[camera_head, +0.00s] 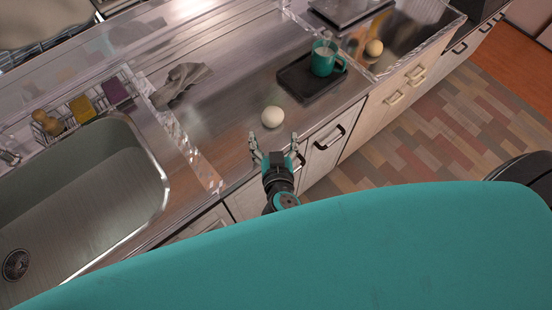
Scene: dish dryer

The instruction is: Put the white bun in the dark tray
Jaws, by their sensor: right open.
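The white bun (272,117) is a small round ball on the steel counter, just left of the dark tray. The dark tray (303,90) lies flat on the counter and holds a teal mug (323,60) at its right part. My right gripper (273,140) is open, with its fingers spread on the near side of the bun. The bun sits just beyond the fingertips; whether they touch it I cannot tell. My left gripper is not in view.
A sink (143,195) is at the left, with a wire rack of sponges (82,108) behind it. A crumpled grey cloth (181,82) lies on the counter. Another round pale item (374,48) is at the right. Counter between cloth and tray is clear. Cabinet handles (329,138) jut out in front.

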